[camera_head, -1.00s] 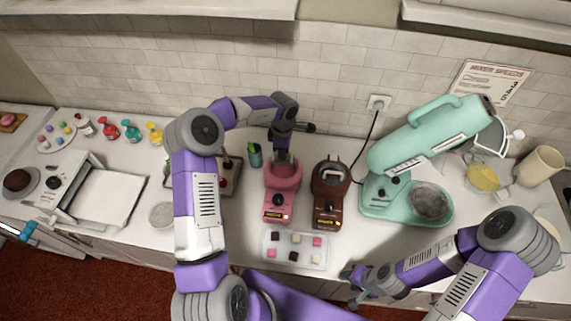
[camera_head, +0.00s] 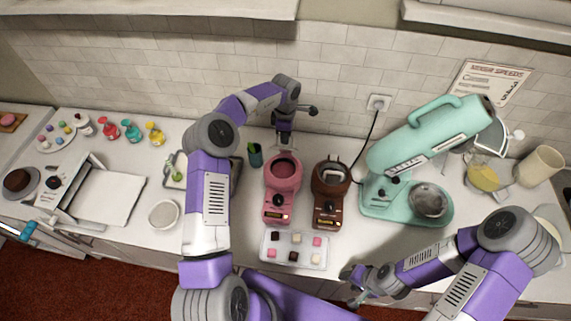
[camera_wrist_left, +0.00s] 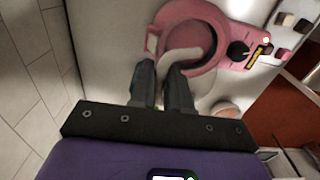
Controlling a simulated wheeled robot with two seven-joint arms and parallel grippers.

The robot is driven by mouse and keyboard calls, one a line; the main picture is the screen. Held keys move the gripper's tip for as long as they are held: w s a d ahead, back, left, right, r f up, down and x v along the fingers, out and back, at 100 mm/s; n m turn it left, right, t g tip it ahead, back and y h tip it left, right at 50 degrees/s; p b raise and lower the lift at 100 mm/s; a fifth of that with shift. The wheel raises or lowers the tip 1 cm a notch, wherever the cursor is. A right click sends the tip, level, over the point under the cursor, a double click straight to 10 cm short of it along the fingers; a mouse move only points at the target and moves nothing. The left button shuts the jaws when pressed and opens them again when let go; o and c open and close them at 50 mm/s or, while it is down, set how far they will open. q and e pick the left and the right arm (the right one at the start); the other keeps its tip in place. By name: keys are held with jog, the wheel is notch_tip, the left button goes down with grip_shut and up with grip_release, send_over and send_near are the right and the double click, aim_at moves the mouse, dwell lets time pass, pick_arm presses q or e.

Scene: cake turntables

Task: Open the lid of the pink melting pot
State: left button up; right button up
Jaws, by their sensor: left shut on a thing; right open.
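The pink melting pot (camera_head: 280,188) stands upright on the counter, its round top facing up and a dark knob on its front. In the left wrist view the pot (camera_wrist_left: 222,60) shows a darker pink round inside its rim. A pale curved handle (camera_wrist_left: 184,58) crosses its back part at my fingertips. My left gripper (camera_head: 284,147) is at the back edge of the pot, shut on this handle; it also shows in the left wrist view (camera_wrist_left: 160,80). The fingers partly hide the grip, and I cannot make out the lid's full outline. My right gripper (camera_head: 352,285) is open near the counter's front edge.
A brown melting pot (camera_head: 328,205) stands close on the right, with a teal mixer (camera_head: 378,195) beyond it. A tray of sweets (camera_head: 272,259) lies in front. A green cup (camera_head: 255,155) stands left of my left gripper. The tiled wall is behind.

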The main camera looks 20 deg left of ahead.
pick_arm(q)
jog(key=w, duration=0.1)
jog(key=w+a, duration=0.1)
jog(key=w, duration=0.1)
jog(key=shift+w, duration=0.3)
jog(key=o, duration=1.2)
jog(key=shift+c, duration=0.2)
jog(key=shift+r, duration=0.1)
notch_tip(320, 180, up, 7)
dwell(0.5)
dwell(0.4)
